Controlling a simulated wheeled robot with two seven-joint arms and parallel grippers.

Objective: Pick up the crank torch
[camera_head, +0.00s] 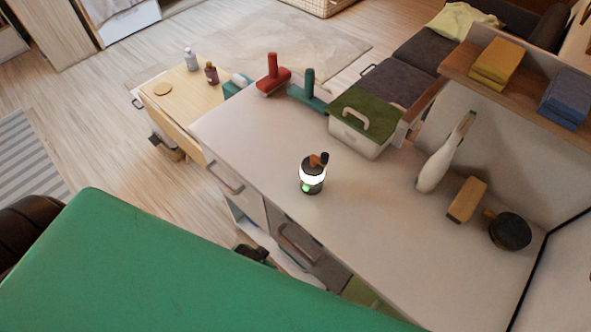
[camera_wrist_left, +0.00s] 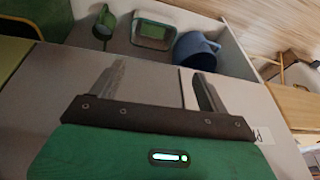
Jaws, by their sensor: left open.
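The crank torch (camera_head: 312,178) stands upright on the white counter in the head view. It has a dark body, a bright glowing white band and an orange-brown and black top. No gripper touches it there. My left gripper (camera_wrist_left: 159,70) shows in the wrist view with two grey fingers wide apart and nothing between them. I do not see the torch in that view. My left gripper's fingers cannot be made out in the head view. My right gripper is not in view.
Near the torch on the counter (camera_head: 260,155) are a green-lidded box (camera_head: 362,125), a red-handled tool (camera_head: 273,78), a white bottle-like object (camera_head: 440,160) and a black round object (camera_head: 510,231). The wrist view shows a blue mug (camera_wrist_left: 197,50) and a green-and-white container (camera_wrist_left: 153,33).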

